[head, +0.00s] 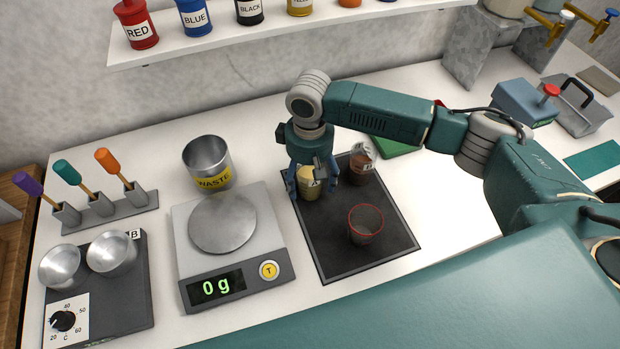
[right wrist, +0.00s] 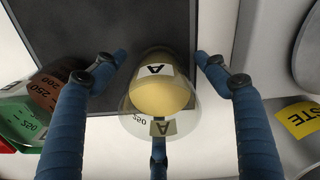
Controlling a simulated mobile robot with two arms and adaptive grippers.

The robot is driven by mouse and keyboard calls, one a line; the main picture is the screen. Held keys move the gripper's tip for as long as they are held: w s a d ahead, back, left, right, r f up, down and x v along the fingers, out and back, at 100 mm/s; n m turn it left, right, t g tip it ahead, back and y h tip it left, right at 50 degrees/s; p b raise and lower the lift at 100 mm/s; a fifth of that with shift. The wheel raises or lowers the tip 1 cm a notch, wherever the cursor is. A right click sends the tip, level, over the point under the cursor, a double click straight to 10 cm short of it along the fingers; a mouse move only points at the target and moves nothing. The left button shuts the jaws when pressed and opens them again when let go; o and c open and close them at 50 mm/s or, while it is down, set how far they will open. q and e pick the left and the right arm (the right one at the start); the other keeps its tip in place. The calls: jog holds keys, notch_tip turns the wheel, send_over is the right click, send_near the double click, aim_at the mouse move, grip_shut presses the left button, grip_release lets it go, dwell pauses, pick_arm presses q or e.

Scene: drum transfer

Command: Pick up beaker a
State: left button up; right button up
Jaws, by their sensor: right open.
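Beaker a (head: 308,187) is a clear beaker with yellow contents and an A label, standing on the dark mat (head: 332,243) near its back left corner. In the right wrist view, beaker a (right wrist: 160,97) is seen from above between the blue fingers. My right gripper (head: 316,182) is open around beaker a, pointing down. The right wrist view shows my right gripper (right wrist: 161,58) with gaps between its fingers and the glass at the sides; I cannot tell whether the third finger touches it. My left gripper is not in view.
A beaker with brown contents (head: 361,168) stands right of beaker a, and an empty red-rimmed beaker (head: 365,226) is nearer the front. A scale (head: 265,247) reading 0 g and a waste can (head: 206,158) are to the left. A shelf of paint cans (head: 170,45) hangs behind.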

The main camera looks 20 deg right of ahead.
jog(key=c, duration=1.5)
jog(key=shift+o, duration=0.2)
jog(key=shift+w+r, duration=0.1)
jog(key=shift+r, duration=0.1)
notch_tip(320, 180, up, 20)
jog(key=b, duration=0.3)
jog(key=shift+f, duration=0.25)
